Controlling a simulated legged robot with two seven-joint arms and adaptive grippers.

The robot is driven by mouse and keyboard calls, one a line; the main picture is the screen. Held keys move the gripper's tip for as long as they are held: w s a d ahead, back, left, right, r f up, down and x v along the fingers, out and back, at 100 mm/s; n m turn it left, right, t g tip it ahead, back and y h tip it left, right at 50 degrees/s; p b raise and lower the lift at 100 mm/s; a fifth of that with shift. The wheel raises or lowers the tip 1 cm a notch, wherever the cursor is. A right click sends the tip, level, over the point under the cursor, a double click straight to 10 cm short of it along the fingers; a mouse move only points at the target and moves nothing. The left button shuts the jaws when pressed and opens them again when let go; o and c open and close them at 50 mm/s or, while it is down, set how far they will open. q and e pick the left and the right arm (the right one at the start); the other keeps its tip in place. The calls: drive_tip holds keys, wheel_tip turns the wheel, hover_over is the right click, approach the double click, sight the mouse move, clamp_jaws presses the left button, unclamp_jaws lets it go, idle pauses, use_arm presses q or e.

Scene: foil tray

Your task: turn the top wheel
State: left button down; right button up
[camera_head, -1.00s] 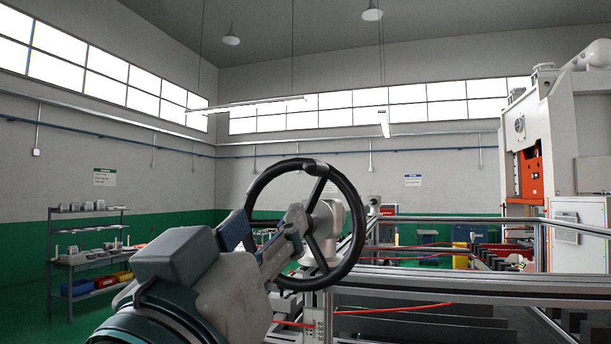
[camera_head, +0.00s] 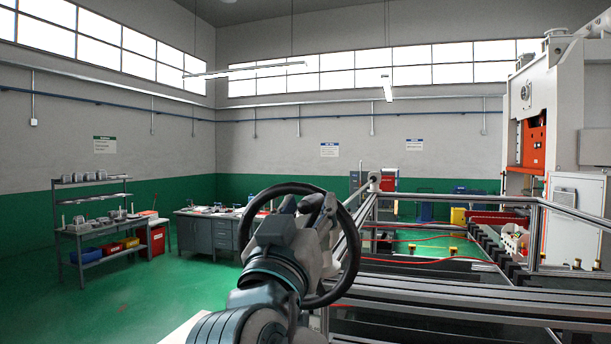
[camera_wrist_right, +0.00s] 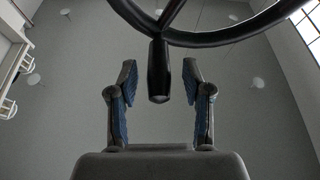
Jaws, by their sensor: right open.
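A black spoked wheel (camera_head: 353,246) stands in front of me in the head view, partly covered by my right arm. My right gripper (camera_head: 303,208) is in front of the wheel's upper part. In the right wrist view, my right gripper (camera_wrist_right: 160,72) is open, with two blue-padded fingers apart. A black handle (camera_wrist_right: 158,82) points down from the wheel rim (camera_wrist_right: 225,36) and its end lies between the fingers, with gaps on both sides. Whether the fingers fully reach around it in depth is hard to tell. My left gripper is not in view.
Metal rails (camera_head: 470,288) of a machine frame run to the right of the wheel. A white and orange press (camera_head: 555,110) stands at the far right. A grey workbench (camera_head: 208,235) and a shelf rack (camera_head: 92,230) are at the back left, with open green floor before them.

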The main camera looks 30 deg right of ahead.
sight(273, 194)
drive_tip(key=shift+x, duration=0.95)
clamp_jaws()
drive_tip(key=shift+f, duration=0.1)
drive_tip(key=shift+w+a+n+b, duration=0.2)
drive_tip(key=shift+n+b, duration=0.3)
drive_tip(key=shift+w+a+n+t+y+b, duration=0.35)
drive_tip(key=shift+n+t+y+b, duration=0.3)
drive_tip(key=shift+n, duration=0.25)
drive_tip(key=shift+w+a+r+n+t+y+b, duration=0.2)
drive_tip(key=shift+w+a+n+y, duration=0.3)
drive_tip(key=shift+n, duration=0.65)
drive_tip(key=shift+w+a+r+n+t+y+b, duration=0.2)
drive_tip(key=shift+w+a+n+y, duration=0.3)
drive_tip(key=shift+n, duration=0.7)
drive_tip(key=shift+w+a+r+n+t+y+b, duration=0.1)
drive_tip(key=shift+w+a+r+n+t+y, duration=0.2)
drive_tip(key=shift+w+n+y, duration=0.6)
drive_tip(key=shift+s+a+f+n+h, duration=0.1)
drive_tip(key=shift+s+n+h, duration=0.15)
drive_tip(key=shift+n+h, duration=0.1)
